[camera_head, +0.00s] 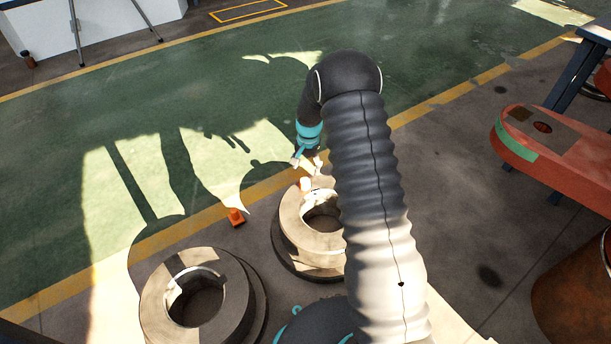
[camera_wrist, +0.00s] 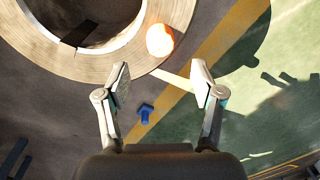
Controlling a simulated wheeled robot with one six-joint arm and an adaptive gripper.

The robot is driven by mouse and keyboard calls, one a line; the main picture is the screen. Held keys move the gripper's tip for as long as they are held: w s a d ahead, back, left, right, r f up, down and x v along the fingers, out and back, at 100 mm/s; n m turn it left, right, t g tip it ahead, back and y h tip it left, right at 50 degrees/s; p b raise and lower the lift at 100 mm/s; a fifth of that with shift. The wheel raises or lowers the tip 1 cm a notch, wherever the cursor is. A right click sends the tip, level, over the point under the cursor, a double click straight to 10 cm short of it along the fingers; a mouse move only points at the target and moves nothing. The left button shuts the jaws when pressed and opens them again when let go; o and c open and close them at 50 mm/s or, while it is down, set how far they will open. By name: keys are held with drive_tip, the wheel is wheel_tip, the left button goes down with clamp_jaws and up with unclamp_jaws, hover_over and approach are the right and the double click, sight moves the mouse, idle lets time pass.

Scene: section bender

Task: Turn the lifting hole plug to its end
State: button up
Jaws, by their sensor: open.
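An orange plug (camera_head: 305,184) sits on the top rim of the right-hand metal ring (camera_head: 296,215). In the wrist view the plug (camera_wrist: 160,40) is a bright, rounded orange-white cap near the ring's outer edge, and the ring (camera_wrist: 55,60) fills the upper left. My gripper (camera_head: 306,161) is just beyond the plug in the head view. In the wrist view my gripper (camera_wrist: 161,70) has its two fingers spread apart with nothing between them. The plug lies ahead of the fingertips, apart from them, roughly centred. Whether the plug is threaded in cannot be seen.
A second metal ring (camera_head: 150,300) stands at the lower left. A blue piece (camera_wrist: 146,113) lies on the floor in the wrist view. A red machine arm (camera_head: 570,165) juts in from the right. Green floor behind is clear.

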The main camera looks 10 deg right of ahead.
wheel_tip(320, 180, up, 4)
drive_tip(key=shift+f, duration=0.15)
idle(0.6)
